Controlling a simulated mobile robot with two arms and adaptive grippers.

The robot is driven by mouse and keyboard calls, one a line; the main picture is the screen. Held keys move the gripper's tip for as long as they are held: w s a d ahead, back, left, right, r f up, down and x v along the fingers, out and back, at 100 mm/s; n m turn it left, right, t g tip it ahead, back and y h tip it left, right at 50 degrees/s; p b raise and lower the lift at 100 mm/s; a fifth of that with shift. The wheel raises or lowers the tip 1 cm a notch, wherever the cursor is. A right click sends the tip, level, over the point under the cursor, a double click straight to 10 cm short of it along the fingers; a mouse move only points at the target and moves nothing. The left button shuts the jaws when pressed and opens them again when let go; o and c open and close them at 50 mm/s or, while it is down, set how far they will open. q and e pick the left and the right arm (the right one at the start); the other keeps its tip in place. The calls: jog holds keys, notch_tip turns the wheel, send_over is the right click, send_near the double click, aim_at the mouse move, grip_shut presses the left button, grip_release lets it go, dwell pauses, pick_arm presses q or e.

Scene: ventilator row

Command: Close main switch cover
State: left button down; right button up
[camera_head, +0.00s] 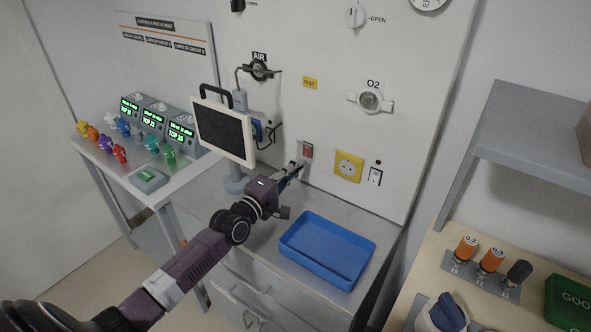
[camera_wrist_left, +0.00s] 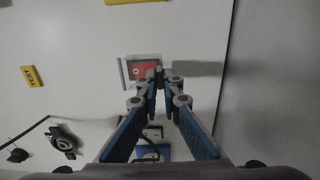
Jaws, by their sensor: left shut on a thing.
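The main switch is a small red switch (camera_head: 306,151) on the white wall panel, in a pale grey frame, left of the yellow socket. In the left wrist view the red switch (camera_wrist_left: 145,70) shows just past the fingertips. My left gripper (camera_head: 296,168) reaches up to the switch from below left in the head view. Its fingers (camera_wrist_left: 159,76) are nearly together, shut on the main switch cover at the side of the red switch. The fingertips hide most of the cover, so its exact angle cannot be told. My right gripper is in neither view.
A monitor (camera_head: 224,130) on a stand is close left of my left gripper. A blue tray (camera_head: 327,250) lies on the counter below. The yellow socket (camera_head: 348,166) and a white rocker switch (camera_head: 375,176) are right of the red switch. The O2 valve (camera_head: 370,101) is above.

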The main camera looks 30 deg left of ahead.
pick_arm(q)
jog(key=c, duration=2.1)
grip_release()
jog(key=s, duration=0.4)
jog(key=s+a, duration=0.1)
jog(key=s, duration=0.7)
jog(key=shift+a+f, duration=0.15)
jog(key=shift+a, duration=0.15)
jog(key=shift+f, duration=0.1)
